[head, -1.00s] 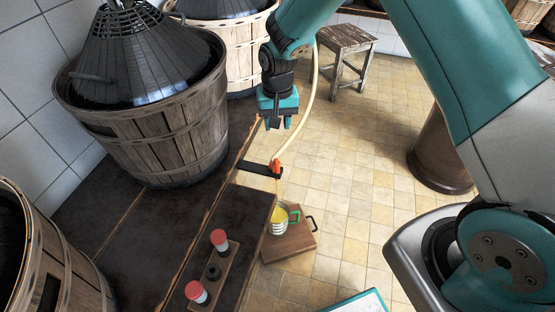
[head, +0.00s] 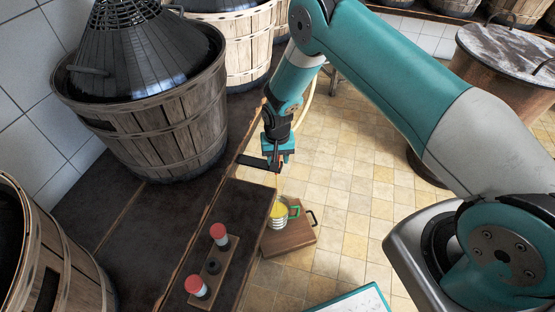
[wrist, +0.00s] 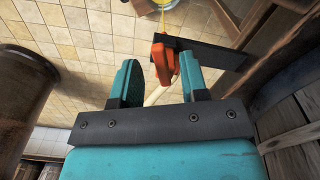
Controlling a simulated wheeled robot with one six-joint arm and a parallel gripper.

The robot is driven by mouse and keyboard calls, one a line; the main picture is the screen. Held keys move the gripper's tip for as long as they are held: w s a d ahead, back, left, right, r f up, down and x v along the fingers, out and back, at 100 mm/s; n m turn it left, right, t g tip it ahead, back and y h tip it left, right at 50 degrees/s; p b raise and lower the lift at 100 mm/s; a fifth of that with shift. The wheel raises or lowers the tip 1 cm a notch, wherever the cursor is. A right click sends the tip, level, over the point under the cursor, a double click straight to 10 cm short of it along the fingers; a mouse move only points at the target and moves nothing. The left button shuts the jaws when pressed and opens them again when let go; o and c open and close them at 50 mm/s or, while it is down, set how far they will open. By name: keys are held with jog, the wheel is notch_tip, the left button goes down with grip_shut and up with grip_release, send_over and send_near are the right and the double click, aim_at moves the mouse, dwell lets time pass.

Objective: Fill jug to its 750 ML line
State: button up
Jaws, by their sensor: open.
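The jug (head: 281,212) stands upright on a wooden board, with yellow inside and a green handle on its right. Its level against any line is too small to read. An orange clip (wrist: 164,68) sits on the pale hose at a black bracket (head: 254,162). A thin yellowish line runs from the clip toward the jug, whose yellow (wrist: 168,4) shows at the wrist view's top edge. My gripper (head: 278,164) is at the bracket's end above the jug. In the wrist view its open fingers (wrist: 158,76) stand on either side of the clip, with no clear grip.
The wooden board (head: 290,238) lies beside the dark bench (head: 235,197). A rack (head: 212,270) with red-capped items stands on the bench. A basketed demijohn (head: 150,125) is close left of my gripper.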

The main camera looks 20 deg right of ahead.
jog(key=shift+f, duration=0.55)
grip_shut()
jog(key=m, duration=0.1)
jog(key=a+m+b, duration=0.1)
jog(key=m, duration=0.2)
jog(key=shift+w+a+m+b, duration=0.2)
jog(key=shift+w+m+b, duration=0.1)
jog(key=shift+m, duration=0.1)
grip_release()
